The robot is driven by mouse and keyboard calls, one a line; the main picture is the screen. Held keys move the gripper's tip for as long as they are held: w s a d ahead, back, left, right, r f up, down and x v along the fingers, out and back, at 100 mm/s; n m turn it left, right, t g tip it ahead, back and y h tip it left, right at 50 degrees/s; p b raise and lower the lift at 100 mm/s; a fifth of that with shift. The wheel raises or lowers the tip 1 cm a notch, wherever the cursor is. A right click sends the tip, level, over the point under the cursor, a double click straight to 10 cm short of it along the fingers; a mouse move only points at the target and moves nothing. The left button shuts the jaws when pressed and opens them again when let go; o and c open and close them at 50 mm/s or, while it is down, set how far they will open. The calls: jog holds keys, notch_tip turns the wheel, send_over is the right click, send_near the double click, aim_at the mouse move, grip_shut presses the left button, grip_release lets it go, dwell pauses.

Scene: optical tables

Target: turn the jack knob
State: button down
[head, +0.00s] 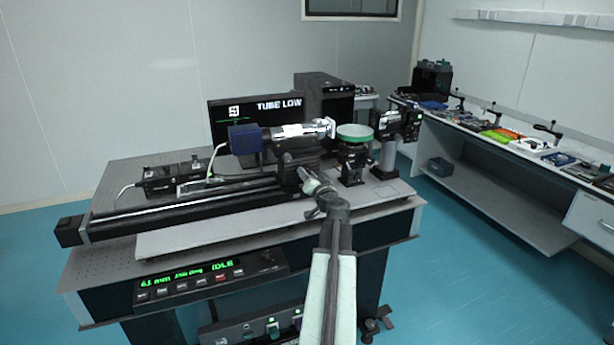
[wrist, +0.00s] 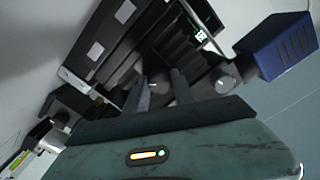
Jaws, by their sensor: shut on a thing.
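In the wrist view my gripper's two fingers (wrist: 164,92) are shut on a grey round knob (wrist: 160,78) on the jack. The fingers hide part of the knob. The blue end block also shows at the upper right of the wrist view (wrist: 280,45). A screen (head: 275,112) behind the tube reads "TUBE LOW".
A green-topped round stand (head: 355,132) and a black post-mounted device (head: 392,128) are close on the right. A long black rail (head: 180,207) runs left along the table. A control panel (head: 210,277) is at the front edge.

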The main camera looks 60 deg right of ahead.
jog(key=m, duration=2.2)
jog(key=shift+a+f, duration=0.1)
jog(key=shift+m, duration=0.3)
jog(key=c, duration=1.1)
grip_release()
jog(key=shift+o, duration=0.2)
jog(key=v, duration=0.7)
jog(key=shift+s+a, duration=0.2)
jog(key=shift+s, duration=0.1)
